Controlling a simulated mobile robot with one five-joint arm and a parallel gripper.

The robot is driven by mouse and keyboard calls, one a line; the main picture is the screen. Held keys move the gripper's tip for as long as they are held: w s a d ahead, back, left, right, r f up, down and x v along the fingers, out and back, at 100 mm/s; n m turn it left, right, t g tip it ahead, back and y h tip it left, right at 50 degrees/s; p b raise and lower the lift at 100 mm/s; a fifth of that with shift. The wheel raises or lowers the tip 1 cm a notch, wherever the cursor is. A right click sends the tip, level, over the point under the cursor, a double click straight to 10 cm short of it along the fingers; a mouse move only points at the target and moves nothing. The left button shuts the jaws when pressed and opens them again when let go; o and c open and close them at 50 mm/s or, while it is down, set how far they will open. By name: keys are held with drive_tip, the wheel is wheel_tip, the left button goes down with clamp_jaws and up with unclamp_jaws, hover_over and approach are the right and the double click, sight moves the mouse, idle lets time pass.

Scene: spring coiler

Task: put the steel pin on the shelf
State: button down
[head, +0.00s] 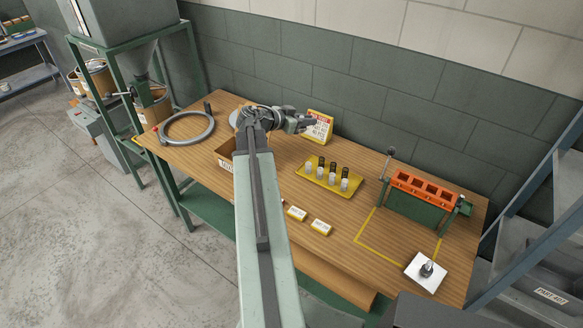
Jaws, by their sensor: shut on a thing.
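My gripper (308,122) is above the back of the wooden bench, in front of a yellow-edged sign. It is shut on a small grey thing, which looks like the steel pin, but its outline blends with the jaws. A green shelf (212,208) runs below the bench top on the left. A blue-grey rack (535,215) with shelf levels stands at the right edge. I cannot tell which of these is the task's shelf.
A yellow tray (312,178) holds several black and white cylinders. An orange-topped fixture (425,188) stands right of it. A white plate (413,279) bears a metal piece near the front right. A grey ring (168,141) lies left. My arm hides part of a box (226,158).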

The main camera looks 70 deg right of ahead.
drive_tip(key=w+f+n+t+b, duration=0.1)
drive_tip(key=f+b, duration=0.6)
drive_tip(key=w+a+f+n+t+h+b, duration=0.1)
drive_tip(key=f+b, duration=0.6)
drive_tip(key=f, duration=0.1)
drive_tip(key=w+f+n+t+b, duration=0.1)
drive_tip(key=f+t+b, duration=0.1)
drive_tip(key=f+b, duration=0.5)
drive_tip(key=shift+w+a+f+n+h, duration=0.2)
drive_tip(key=shift+w+f+n+h, duration=0.1)
drive_tip(key=shift+f+h, duration=0.15)
drive_tip(key=shift+r, duration=0.1)
